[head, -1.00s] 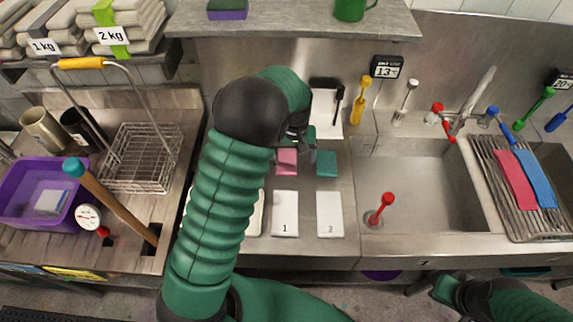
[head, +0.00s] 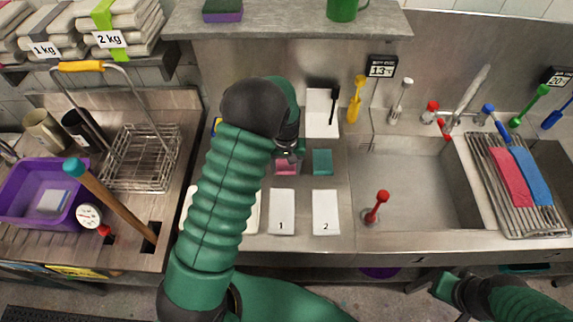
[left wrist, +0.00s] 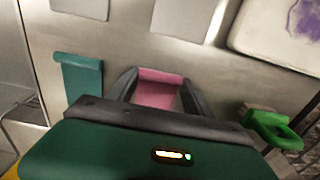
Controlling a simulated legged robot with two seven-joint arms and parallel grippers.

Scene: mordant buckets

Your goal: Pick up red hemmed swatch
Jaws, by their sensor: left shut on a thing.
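The red hemmed swatch (head: 286,168), pinkish with a folded band along one edge, lies on the steel counter left of a teal swatch (head: 322,162). My left gripper (head: 289,153) is over it and partly hides it in the head view. In the left wrist view the red swatch (left wrist: 158,90) is between the two dark fingers of the left gripper, which is shut on it. The teal swatch (left wrist: 80,78) also shows there, apart from the fingers. My right gripper (head: 447,287) is low at the right, in front of the counter; its jaws are not clear.
White cards marked 1 (head: 282,212) and 2 (head: 326,212) lie in front of the swatches. The sink (head: 415,185) is to the right, with a rack (head: 485,160) holding a red and a blue strip. A purple tub (head: 22,222) and wire basket (head: 140,160) stand left.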

